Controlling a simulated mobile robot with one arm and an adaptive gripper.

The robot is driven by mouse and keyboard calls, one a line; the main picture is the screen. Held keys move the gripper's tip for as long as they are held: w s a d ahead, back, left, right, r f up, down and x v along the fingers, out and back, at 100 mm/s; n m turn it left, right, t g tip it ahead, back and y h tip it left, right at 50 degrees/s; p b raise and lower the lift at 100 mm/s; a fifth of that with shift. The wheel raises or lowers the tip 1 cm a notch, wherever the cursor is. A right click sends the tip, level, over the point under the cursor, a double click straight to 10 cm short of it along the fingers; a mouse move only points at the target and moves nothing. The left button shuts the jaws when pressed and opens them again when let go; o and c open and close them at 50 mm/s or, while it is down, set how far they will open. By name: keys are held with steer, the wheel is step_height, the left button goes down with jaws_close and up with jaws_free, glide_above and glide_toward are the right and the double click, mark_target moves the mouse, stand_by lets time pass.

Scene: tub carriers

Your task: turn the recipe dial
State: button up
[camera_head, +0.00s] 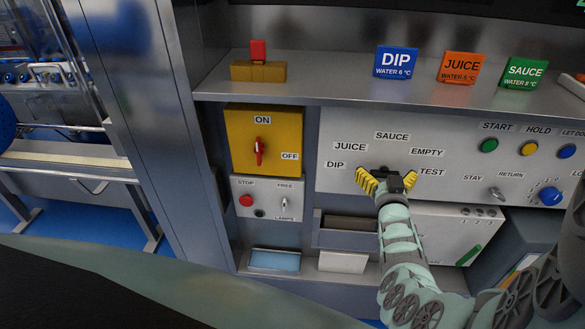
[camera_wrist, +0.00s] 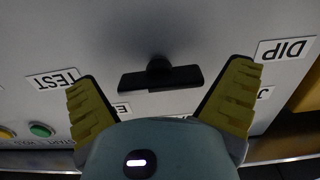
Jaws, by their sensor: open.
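The recipe dial (camera_wrist: 160,78) is a black bar knob on a grey panel. In the wrist view its bar lies nearly level, between the finger tips and apart from both fingers. My gripper (camera_head: 386,178) is open, its yellow ribbed fingers facing the panel below the SAUCE label. In the head view my gripper hides the dial. The labels DIP (camera_head: 335,164), JUICE (camera_head: 350,147), SAUCE (camera_head: 392,135), EMPTY (camera_head: 427,152) and TEST (camera_head: 432,172) form an arc around it. The wrist view is upside down, with DIP at right and TEST at left. I cannot tell which label the dial points to.
A shelf above the panel carries blue DIP (camera_head: 396,62), orange JUICE (camera_head: 461,67) and green SAUCE (camera_head: 524,73) cards. A yellow switch box (camera_head: 264,139) with a red handle is at left. Buttons and a blue knob (camera_head: 550,196) are at right. A ledge tray (camera_head: 348,223) is below.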

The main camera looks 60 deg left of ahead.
steer(key=shift+w, duration=0.1)
steer(key=shift+c, duration=0.2)
steer(key=c, duration=1)
